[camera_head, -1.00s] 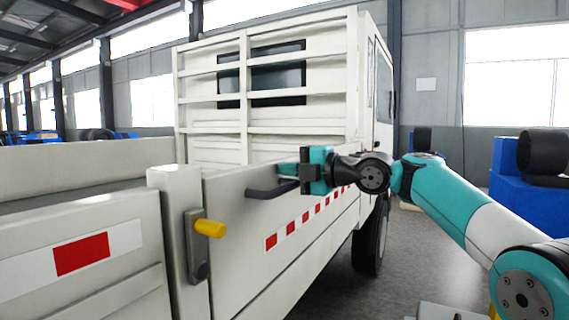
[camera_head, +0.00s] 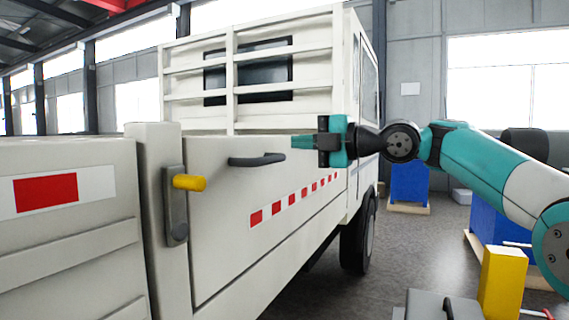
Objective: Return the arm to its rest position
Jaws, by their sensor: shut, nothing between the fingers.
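My gripper (camera_head: 302,142) is in the middle of the head view, in front of the white truck's side panel (camera_head: 225,215). Its teal fingers point left and are shut with nothing between them. A dark handle (camera_head: 257,160) sits on the panel just left of and below the fingertips, with a gap between them in the picture. My teal and white arm reaches in from the right edge, bent at the wrist. A yellow-knobbed latch (camera_head: 188,183) is on the corner post further left.
The truck's cab (camera_head: 367,85) rises behind my gripper, and its wheel (camera_head: 358,238) is below. A yellow block (camera_head: 502,283) stands at the lower right. Blue crates (camera_head: 409,183) stand behind my arm. Grey floor (camera_head: 415,245) shows between the truck and the crates.

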